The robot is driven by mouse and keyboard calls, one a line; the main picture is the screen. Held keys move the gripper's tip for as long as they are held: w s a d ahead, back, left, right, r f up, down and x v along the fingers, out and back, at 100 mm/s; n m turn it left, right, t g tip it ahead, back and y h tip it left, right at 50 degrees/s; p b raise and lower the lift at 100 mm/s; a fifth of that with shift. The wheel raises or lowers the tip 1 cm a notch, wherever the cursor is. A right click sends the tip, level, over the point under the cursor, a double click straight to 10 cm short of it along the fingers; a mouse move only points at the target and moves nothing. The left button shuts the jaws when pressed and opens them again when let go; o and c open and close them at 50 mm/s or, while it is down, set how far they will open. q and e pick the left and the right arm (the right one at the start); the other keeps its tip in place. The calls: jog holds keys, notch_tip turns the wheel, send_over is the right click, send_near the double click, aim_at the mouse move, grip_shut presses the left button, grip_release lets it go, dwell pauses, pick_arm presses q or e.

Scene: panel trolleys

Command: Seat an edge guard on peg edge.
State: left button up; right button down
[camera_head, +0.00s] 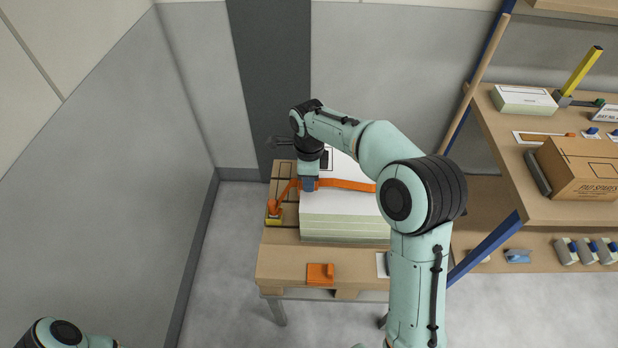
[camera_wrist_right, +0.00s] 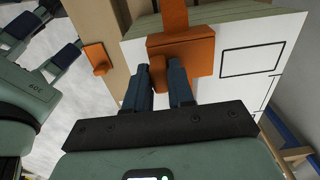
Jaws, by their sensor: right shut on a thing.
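My right gripper (camera_head: 309,186) reaches down at the left edge of a stack of white panels (camera_head: 345,208). In the right wrist view its two blue fingers (camera_wrist_right: 164,76) are shut on the tab of an orange edge guard (camera_wrist_right: 190,58). That guard lies at the border between the white top and the layered green side. An orange strap (camera_head: 347,184) crosses the stack; in the wrist view the strap (camera_wrist_right: 174,14) meets the guard. I cannot tell whether the guard is fully seated. A second orange guard (camera_head: 320,273) lies on the wooden deck. My left gripper (camera_wrist_right: 58,32) is open and empty.
A shelf at the right holds a cardboard box (camera_head: 580,168). Floor at the left is clear.

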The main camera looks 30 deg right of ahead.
pick_arm(q)
jog(key=shift+s+f+b, duration=0.8)
jog(key=shift+f+b, duration=0.05)
jog(key=shift+f, duration=0.3)
pick_arm(e)
jog(key=shift+f, duration=2.05)
jog(key=c, duration=0.9)
grip_release()
jog(key=shift+r+p, duration=1.25)
jog(key=shift+r, duration=1.2)
jog(key=shift+r+p, duration=0.7)
jog(key=shift+r, duration=0.95)
pick_arm(q)
jog(key=w+r, duration=0.4)
jog(key=r, duration=0.1)
jog(key=shift+w, duration=0.15)
pick_arm(e)
jog(key=shift+s, duration=0.1)
jog(key=shift+f, duration=0.1)
